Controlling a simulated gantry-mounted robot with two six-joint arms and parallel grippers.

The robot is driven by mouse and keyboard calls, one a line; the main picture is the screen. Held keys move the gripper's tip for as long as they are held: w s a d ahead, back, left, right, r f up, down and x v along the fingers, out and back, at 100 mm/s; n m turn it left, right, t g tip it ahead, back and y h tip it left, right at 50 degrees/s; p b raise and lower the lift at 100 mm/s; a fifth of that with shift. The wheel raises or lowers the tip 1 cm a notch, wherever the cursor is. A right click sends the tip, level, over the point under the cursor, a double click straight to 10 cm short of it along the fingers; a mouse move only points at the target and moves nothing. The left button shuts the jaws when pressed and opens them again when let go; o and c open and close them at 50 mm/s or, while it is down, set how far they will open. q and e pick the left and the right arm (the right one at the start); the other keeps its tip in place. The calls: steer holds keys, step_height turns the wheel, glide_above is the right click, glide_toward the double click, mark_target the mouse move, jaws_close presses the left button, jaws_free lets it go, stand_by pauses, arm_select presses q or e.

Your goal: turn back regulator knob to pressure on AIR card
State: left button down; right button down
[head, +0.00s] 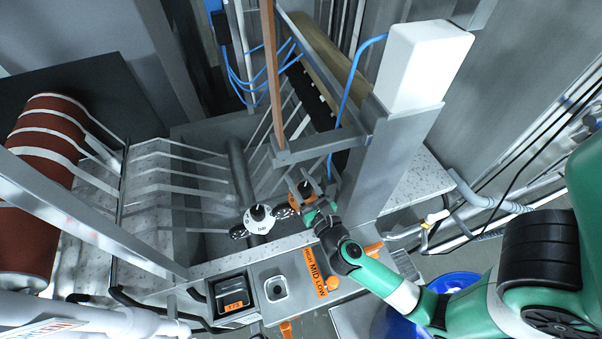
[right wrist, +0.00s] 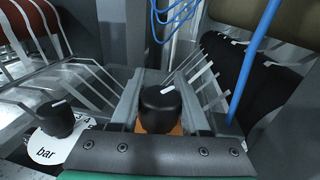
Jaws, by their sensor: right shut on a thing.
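My right gripper (head: 308,190) is shut on the black regulator knob (right wrist: 160,108), with one finger on each side in the right wrist view. The knob has a white mark on its top, and an orange base shows under it. Left of the knob is a white round dial marked "bar" (head: 259,218), which also shows in the right wrist view (right wrist: 48,148). A black pointer piece with a white line stands on the dial and covers some of its numbers. I cannot make out a readable AIR card. My left gripper is not in view.
An orange HIGH MID LOW label (head: 315,272) is in front of the gripper. A dark tray (head: 214,297) sits left of it. A grey post with a white box (head: 425,65) stands close on the right. A blue hose (right wrist: 258,60) runs nearby. Brown webbing is wound on a roll (head: 40,180).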

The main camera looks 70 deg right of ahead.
mark_target(308, 195)
steer(key=shift+w+a+n+t+y+p, duration=0.1)
steer(key=shift+a+n+t+y+p, duration=0.05)
steer(key=shift+n+t+y+p, duration=0.55)
steer(key=shift+c, duration=1.9)
jaws_free()
steer(key=b+v, duration=0.4)
steer(key=v, duration=0.6)
steer(key=shift+a+f, duration=0.1)
steer(key=shift+a, duration=0.05)
steer(key=shift+s+a+b, duration=0.3)
steer(key=shift+s+b, duration=0.05)
steer(key=shift+s, duration=0.35)
